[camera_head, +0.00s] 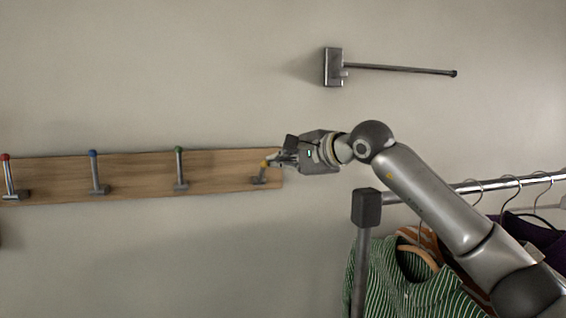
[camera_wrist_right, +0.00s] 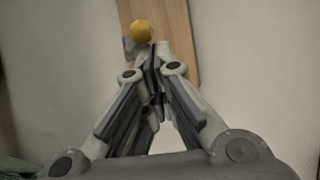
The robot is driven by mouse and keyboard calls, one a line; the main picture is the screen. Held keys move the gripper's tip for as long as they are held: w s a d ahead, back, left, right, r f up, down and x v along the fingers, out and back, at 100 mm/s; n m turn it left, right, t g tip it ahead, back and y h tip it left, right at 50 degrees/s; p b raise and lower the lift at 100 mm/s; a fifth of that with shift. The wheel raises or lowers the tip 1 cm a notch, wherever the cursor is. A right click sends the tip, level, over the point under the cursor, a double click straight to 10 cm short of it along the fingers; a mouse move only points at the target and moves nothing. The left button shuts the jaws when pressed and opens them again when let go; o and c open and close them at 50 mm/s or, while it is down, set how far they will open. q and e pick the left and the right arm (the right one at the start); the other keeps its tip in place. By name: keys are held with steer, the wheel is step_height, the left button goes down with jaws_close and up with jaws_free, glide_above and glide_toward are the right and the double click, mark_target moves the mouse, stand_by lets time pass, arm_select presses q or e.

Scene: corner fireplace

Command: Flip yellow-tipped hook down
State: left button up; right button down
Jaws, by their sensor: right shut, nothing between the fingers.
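A wooden board (camera_head: 130,172) on the wall carries a row of hooks. The yellow-tipped hook (camera_head: 260,175) is at the board's right end. Its yellow tip also shows in the right wrist view (camera_wrist_right: 142,31), just beyond the fingertips. In the head view the hook sits lower than the others and its tip leans out. My right gripper (camera_head: 276,160) is shut and empty, with its fingertips right at the yellow tip. Whether they touch it I cannot tell. The hook's base is partly hidden in the right wrist view. My left gripper is not in view.
Hooks with red (camera_head: 5,157), blue (camera_head: 93,154) and green (camera_head: 179,150) tips stand upright to the left. A metal wall rod (camera_head: 400,69) juts out above. A clothes rack (camera_head: 362,235) with hanging garments (camera_head: 415,285) stands below my right arm.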

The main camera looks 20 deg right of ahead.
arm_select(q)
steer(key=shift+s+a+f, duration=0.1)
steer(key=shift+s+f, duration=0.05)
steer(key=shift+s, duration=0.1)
arm_select(e)
steer(key=v, duration=1.3)
steer(key=shift+s+a, duration=0.15)
steer(key=shift+a, duration=0.2)
steer(key=shift+f, duration=0.1)
